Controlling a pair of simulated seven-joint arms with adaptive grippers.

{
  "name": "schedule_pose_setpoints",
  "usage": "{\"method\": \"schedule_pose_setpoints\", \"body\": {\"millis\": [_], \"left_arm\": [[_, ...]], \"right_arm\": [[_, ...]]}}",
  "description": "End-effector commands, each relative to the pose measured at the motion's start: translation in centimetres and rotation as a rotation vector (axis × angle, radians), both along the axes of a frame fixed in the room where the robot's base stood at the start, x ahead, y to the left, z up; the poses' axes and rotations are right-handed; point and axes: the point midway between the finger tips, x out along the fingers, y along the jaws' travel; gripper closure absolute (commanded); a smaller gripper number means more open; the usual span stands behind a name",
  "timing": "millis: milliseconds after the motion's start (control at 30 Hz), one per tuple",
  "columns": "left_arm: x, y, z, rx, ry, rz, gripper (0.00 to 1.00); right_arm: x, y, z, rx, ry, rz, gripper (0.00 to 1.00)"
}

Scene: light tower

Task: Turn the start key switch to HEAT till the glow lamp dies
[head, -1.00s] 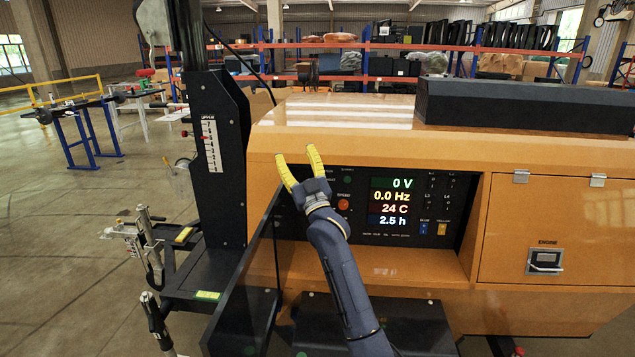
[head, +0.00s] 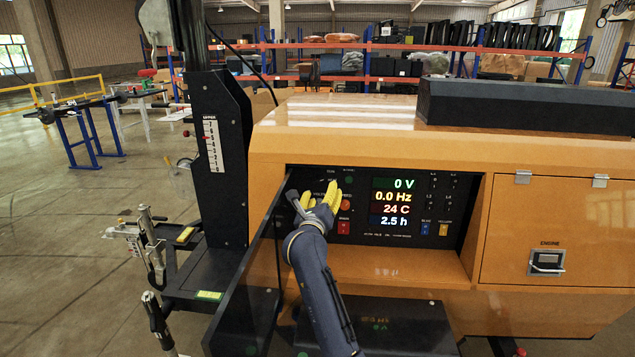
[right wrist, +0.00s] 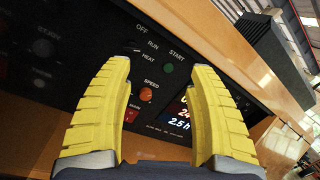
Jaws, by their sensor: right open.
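The black control panel (head: 400,235) is on the orange machine. In the right wrist view the key switch position labels OFF, RUN, HEAT and START (right wrist: 158,48) show above the fingers. The switch itself is dark there and hard to make out. A dark green round button or lamp (right wrist: 169,68) sits below START; I cannot tell if it is the glow lamp, and it looks unlit. My right gripper (head: 322,192) is open and empty in front of the panel's left part, covering some of it in the head view. My left gripper is not in view.
An orange SPEED knob (right wrist: 146,94) and a red MAIN switch (right wrist: 131,115) lie between the fingers in the wrist view. The displays (head: 391,202) read 0 V, 0.0 Hz, 24 C and 2.5 h. A dark open door (head: 258,275) stands left of my right arm.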

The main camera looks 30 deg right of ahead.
Motion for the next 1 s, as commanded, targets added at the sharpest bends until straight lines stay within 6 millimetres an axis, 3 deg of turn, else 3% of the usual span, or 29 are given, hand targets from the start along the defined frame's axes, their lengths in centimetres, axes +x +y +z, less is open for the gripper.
{"method": "schedule_pose_setpoints", "body": {"millis": [133, 333, 1000], "left_arm": [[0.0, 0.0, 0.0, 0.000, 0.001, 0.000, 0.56], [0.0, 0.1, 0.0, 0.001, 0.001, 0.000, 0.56], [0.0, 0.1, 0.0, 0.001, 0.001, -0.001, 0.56]], "right_arm": [[0.7, 1.9, -2.6, 0.103, 0.023, 0.060, 0.42], [1.6, 2.0, -3.5, 0.138, 0.032, 0.080, 0.42], [10.5, -5.1, -3.4, 0.135, 0.031, 0.078, 0.42]]}}
